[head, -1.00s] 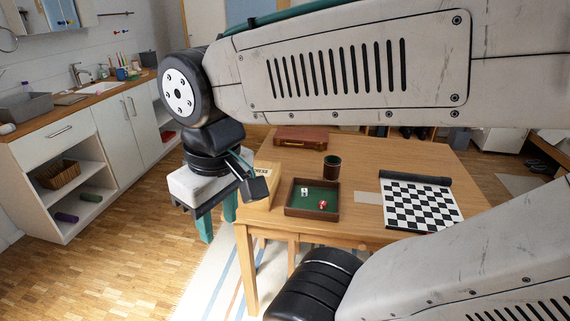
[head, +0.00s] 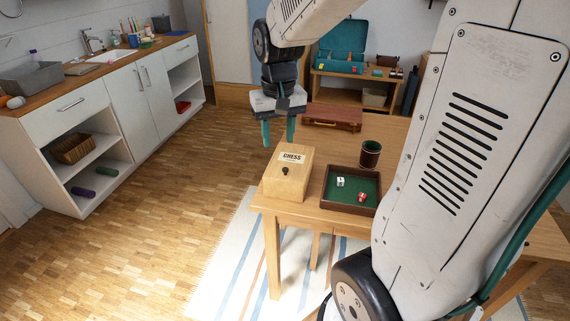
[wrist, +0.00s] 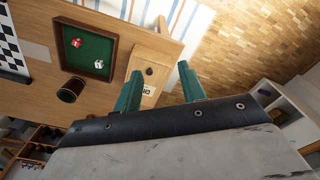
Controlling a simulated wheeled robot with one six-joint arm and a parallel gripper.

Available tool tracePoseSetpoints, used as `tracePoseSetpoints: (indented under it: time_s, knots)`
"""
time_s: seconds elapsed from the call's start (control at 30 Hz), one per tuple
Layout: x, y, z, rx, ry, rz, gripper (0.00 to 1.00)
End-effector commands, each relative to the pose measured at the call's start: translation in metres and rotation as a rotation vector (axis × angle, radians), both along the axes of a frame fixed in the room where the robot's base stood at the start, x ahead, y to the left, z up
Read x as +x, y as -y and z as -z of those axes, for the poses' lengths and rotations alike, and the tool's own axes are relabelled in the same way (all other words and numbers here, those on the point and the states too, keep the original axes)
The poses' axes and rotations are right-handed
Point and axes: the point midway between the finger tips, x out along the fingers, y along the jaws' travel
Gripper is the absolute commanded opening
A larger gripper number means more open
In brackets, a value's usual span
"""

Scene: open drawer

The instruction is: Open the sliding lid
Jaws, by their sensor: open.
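A light wooden box (head: 285,188) stands at the near left corner of the table. Its lid carries a white "CHESS" label (head: 291,157) and a small dark knob (head: 285,171), and it looks closed. In the wrist view the box (wrist: 150,88) shows between my two fingers, beyond their tips, with its knob (wrist: 149,71) in sight. My gripper (head: 278,142), with teal fingers, hangs pointing down behind the box and above it, apart from it. The fingers are spread and empty, also in the wrist view (wrist: 160,68).
A brown tray with green lining (head: 328,199) holds two dice, right of the box. A dark cup (head: 370,154) and a brown case (head: 332,117) stand farther back on the table. A checkered board (wrist: 10,50) shows in the wrist view. A kitchen counter (head: 100,60) runs along the left.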

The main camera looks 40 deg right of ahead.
Motion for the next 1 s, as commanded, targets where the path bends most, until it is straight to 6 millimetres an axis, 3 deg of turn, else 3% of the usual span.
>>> tracePoseSetpoints:
  time_s: [0.1,0.33,0.53,1.0]
  knots:
    - [0.037,0.032,0.037,0.007,-0.024,0.075,0.41]
    - [0.076,0.075,0.091,0.014,-0.039,0.169,0.41]
    - [0.085,0.086,0.112,0.015,-0.043,0.193,0.41]
    - [0.085,0.086,0.177,0.015,-0.044,0.192,0.41]
